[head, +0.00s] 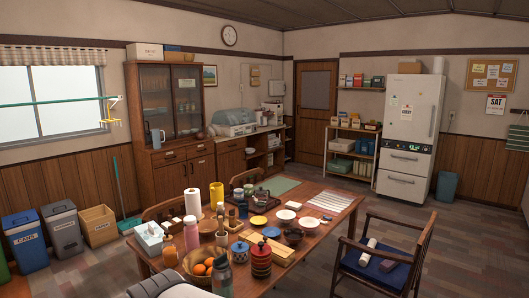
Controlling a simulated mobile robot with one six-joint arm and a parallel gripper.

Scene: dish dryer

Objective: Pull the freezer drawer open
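A white refrigerator (407,115) stands against the back wall at the right in the head view. It has a large upper door with papers on it and a small dark panel below that door. Two drawer fronts lie under the panel, an upper drawer (404,164) and a bottom drawer (401,188). Both have dark horizontal handles and look shut. The picture does not show which one is the freezer drawer. My gripper is not in view.
A long wooden table (328,212) full of dishes fills the foreground. A wooden armchair with a blue cushion (378,268) stands at its right. A blue-grey bin (446,186) is right of the refrigerator, a shelf (352,150) left of it. Floor before the drawers looks clear.

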